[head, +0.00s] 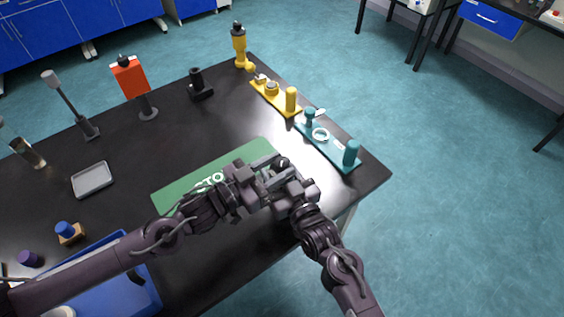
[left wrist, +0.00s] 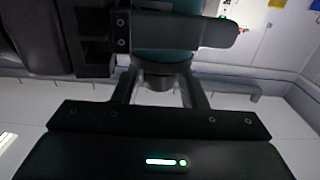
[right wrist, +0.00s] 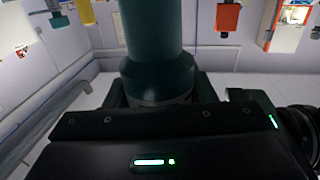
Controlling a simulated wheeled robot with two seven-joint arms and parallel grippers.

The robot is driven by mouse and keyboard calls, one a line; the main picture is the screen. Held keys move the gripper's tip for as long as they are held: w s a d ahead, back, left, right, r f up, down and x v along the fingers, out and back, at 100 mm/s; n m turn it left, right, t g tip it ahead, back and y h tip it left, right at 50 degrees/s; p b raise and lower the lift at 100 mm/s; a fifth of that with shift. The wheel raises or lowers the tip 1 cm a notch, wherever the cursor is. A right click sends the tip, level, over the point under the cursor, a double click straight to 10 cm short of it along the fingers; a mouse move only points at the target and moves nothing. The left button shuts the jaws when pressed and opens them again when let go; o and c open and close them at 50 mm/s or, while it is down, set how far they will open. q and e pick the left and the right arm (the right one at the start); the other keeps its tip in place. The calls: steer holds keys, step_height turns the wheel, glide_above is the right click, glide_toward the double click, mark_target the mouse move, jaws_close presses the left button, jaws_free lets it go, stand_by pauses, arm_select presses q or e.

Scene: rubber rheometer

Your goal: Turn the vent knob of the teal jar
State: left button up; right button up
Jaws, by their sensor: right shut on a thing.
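The teal jar shows in the right wrist view (right wrist: 152,35) as a tall dark teal cylinder with a wider collar. My right gripper (head: 285,185) is shut on it above the green mat. In the left wrist view the jar's teal end (left wrist: 165,56) is partly covered by a dark finger of the other gripper. A short dark knob (left wrist: 160,78) sits at that end, between the fingers of my left gripper (head: 262,172). Thin gaps show beside the knob, so the left gripper looks open around it. In the head view the grippers hide most of the jar.
A green mat (head: 170,198) lies under the grippers. A teal stand (head: 335,153) and a yellow stand (head: 268,97) are near the table's right edge. A grey tray (head: 92,180), a blue tray (head: 140,290) and an orange device (head: 131,77) are left.

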arm_select(q)
steer(key=shift+x, duration=0.85)
steer(key=shift+c, duration=0.5)
steer(key=c, duration=0.6)
steer(key=shift+m+g+h, duration=0.3)
steer(key=shift+m+g, duration=0.1)
steer(key=shift+g, duration=0.1)
steer(key=m+g+h, duration=0.1)
steer(key=m+g, duration=0.1)
steer(key=g, duration=0.1)
steer(key=m+g+h, duration=0.1)
steer(key=m+g, duration=0.1)
steer(key=g, duration=0.1)
steer(key=shift+w+m+g+h, duration=0.1)
steer(key=shift+m+g+h, duration=0.2)
steer(key=shift+g, duration=0.1)
steer(key=shift+m+g, duration=1.8)
steer(key=shift+g, duration=1)
